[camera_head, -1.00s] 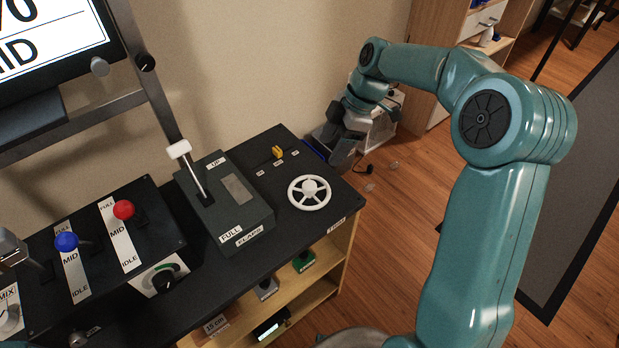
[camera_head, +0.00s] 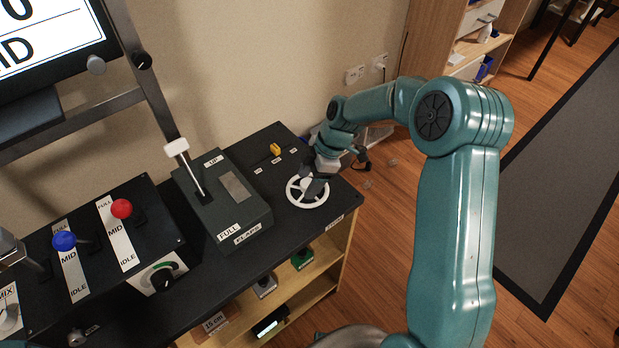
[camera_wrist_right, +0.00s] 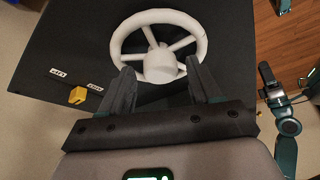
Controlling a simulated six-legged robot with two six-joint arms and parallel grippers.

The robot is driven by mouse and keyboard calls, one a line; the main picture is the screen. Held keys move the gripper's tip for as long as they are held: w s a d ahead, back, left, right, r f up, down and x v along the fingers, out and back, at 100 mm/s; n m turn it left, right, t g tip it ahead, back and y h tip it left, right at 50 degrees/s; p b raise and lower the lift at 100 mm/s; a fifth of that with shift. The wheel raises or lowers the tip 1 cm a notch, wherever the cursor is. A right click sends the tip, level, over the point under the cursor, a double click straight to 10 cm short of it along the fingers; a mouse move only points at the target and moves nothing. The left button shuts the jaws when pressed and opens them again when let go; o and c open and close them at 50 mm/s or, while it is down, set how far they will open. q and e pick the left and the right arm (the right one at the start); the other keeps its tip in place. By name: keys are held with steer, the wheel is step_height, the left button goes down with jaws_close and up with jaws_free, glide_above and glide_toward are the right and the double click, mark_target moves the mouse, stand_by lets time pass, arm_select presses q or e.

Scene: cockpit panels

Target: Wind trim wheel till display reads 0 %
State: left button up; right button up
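The white spoked trim wheel (camera_head: 307,203) lies flat on the black console top near its right end. My right gripper (camera_head: 317,187) is over the back part of the wheel in the head view and hides some of it. In the right wrist view the wheel (camera_wrist_right: 203,46) shows beyond my right gripper (camera_wrist_right: 163,84), whose two fingers are spread apart near the hub and near rim. I cannot tell whether they touch it. The display (camera_head: 45,45) is cut off at the upper left; part of a "0" and "MID" show. My left gripper is not clearly in view.
A flaps lever box (camera_head: 240,222) stands left of the wheel. A small yellow switch (camera_head: 276,149) sits behind it. Red (camera_head: 121,208) and blue (camera_head: 64,241) lever knobs are farther left. Open floor lies to the right of the console.

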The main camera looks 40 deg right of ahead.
steer(key=shift+s, duration=0.1)
steer(key=c, duration=0.9)
steer(key=shift+f+m+t+b, duration=0.1)
steer(key=shift+m+t+b, duration=0.2)
steer(key=shift+m+b, duration=0.55)
steer(key=shift+m+t+h+b, duration=0.4)
steer(key=shift+m+b, duration=0.6)
steer(key=shift+m, duration=0.15)
steer(key=shift+a+m+t+b, duration=0.1)
steer(key=shift+m+t+b, duration=0.3)
steer(key=shift+m, duration=0.5)
steer(key=m+h, duration=0.1)
steer(key=m, duration=0.1)
steer(key=m+h+b, duration=0.1)
steer(key=m, duration=0.1)
steer(key=shift+a+r+m+t+b, duration=0.1)
steer(key=shift+r+m+t+b, duration=0.1)
steer(key=shift+m+t+b, duration=0.1)
